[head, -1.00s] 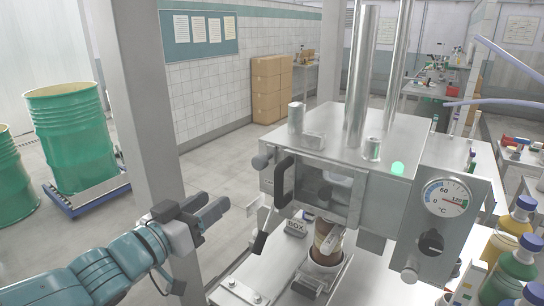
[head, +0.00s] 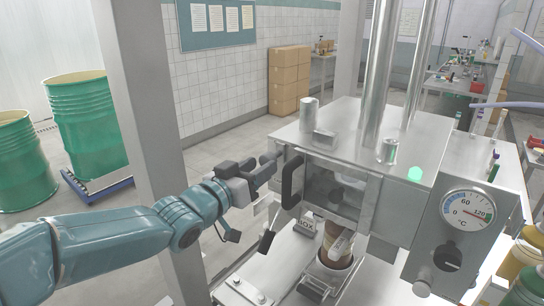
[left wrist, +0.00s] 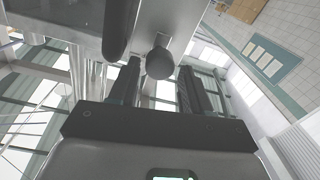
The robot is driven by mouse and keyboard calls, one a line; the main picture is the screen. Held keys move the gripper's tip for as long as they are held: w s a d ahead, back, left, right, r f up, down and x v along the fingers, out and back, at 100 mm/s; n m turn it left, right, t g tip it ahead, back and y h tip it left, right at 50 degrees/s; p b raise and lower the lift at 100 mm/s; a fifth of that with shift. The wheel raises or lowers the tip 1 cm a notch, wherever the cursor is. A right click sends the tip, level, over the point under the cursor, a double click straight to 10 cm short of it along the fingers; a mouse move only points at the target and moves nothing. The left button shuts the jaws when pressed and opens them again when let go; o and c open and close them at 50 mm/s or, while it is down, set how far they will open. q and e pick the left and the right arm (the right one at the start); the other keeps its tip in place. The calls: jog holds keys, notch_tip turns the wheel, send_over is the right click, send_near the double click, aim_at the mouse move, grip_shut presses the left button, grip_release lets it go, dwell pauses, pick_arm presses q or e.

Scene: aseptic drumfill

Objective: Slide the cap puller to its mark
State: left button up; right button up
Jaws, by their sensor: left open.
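A steel machine head (head: 350,140) stands right of centre in the head view, with a black bar handle (head: 292,182) on its front door. A dark round knob (left wrist: 160,62) sits on a short stem at the machine's left side; in the left wrist view it lies between my fingers, with clear gaps at both sides. I take it for the cap puller's knob, but cannot be sure. My left gripper (head: 262,168) is open beside the machine's left face; it also shows in the left wrist view (left wrist: 158,85). No mark for the puller can be made out. My right gripper is not in view.
Below the machine head, a brown-and-white container (head: 338,246) stands in a round holder. A temperature dial (head: 467,211) is on the right. A grey post (head: 148,110) rises behind my left arm. Green drums (head: 85,125) stand at far left. Bottles (head: 525,260) stand at right.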

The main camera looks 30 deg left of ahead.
aim_at(273, 157)
pick_arm(q)
jog(key=w, duration=0.5)
jog(key=shift+d+f+p, duration=0.1)
jog(key=shift+d+p, duration=0.1)
jog(key=shift+p, duration=0.2)
jog(key=shift+w, duration=0.25)
